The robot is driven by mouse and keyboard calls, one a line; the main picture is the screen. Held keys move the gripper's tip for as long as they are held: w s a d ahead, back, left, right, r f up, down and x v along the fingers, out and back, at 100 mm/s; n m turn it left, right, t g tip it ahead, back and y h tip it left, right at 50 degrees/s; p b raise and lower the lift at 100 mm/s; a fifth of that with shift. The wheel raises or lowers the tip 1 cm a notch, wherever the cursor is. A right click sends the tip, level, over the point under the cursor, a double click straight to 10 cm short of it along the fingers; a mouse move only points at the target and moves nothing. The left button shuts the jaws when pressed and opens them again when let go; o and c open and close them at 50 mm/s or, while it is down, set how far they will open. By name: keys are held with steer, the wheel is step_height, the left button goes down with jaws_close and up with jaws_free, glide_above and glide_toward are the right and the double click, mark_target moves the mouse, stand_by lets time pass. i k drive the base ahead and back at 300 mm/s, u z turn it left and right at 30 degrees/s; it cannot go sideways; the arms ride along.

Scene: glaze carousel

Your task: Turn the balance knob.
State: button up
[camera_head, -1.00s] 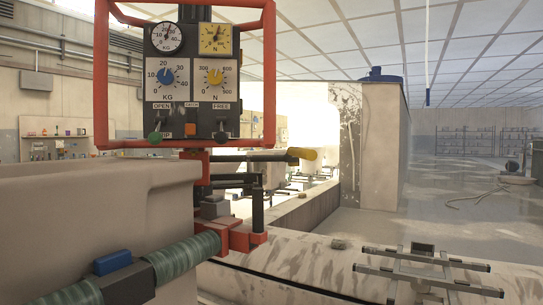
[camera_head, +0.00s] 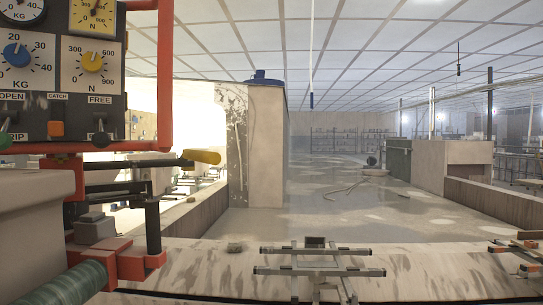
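A control panel (camera_head: 78,72) in a red tube frame stands at the upper left, cut off by the picture's left edge. A blue knob (camera_head: 16,54) sits on a white dial marked KG. A yellow knob (camera_head: 92,62) sits on a dial marked N. No label reading balance is visible, so I cannot tell which knob is the balance knob. Gauges sit above the dials, and levers marked OPEN, CATCH and FREE below. My gripper is not in view.
A yellow-tipped lever (camera_head: 202,157) sticks out right below the panel. A red bracket (camera_head: 130,262) and green hose (camera_head: 75,284) are at lower left. A metal rack (camera_head: 318,262) lies on the stained ledge (camera_head: 215,268) in front. Open floor (camera_head: 330,205) stretches beyond.

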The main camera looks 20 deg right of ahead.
mark_target(16, 55)
steer(key=z, duration=0.55)
steer(key=i, duration=1.2)
steer(key=u, duration=1.35)
steer(key=i, duration=0.5)
steer(key=z, duration=0.05)
steer(key=k, duration=0.5)
steer(key=u, duration=1.35)
